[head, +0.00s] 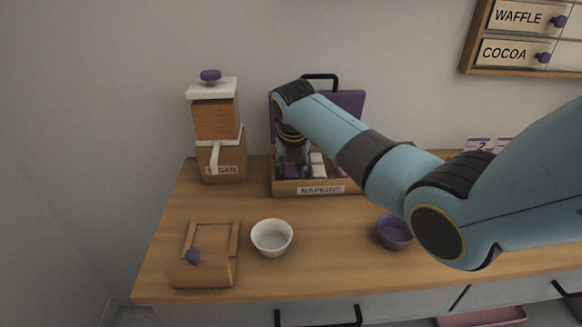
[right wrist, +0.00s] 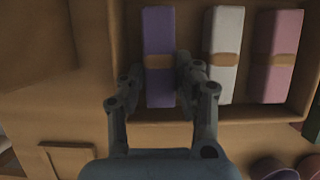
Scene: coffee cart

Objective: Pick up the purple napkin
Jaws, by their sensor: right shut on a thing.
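The wooden napkin box (head: 283,187), labelled NAPKINS, stands at the back of the counter with its purple lid raised behind it. The purple napkin (right wrist: 158,32) is a rolled bundle with a tan band, leftmost in the box in the right wrist view. My right gripper (right wrist: 160,76) has a finger on each side of it and is shut on it. In the head view my right gripper (head: 292,163) reaches down into the box and hides most of the napkin. A white napkin (right wrist: 222,35) and a pink napkin (right wrist: 280,40) lie beside it. My left gripper is not in view.
A small wooden box with a purple knob (head: 193,256), a white bowl (head: 271,238) and a purple bowl (head: 394,231) are nearer the front. The counter (head: 320,265) is bare between the bowls.

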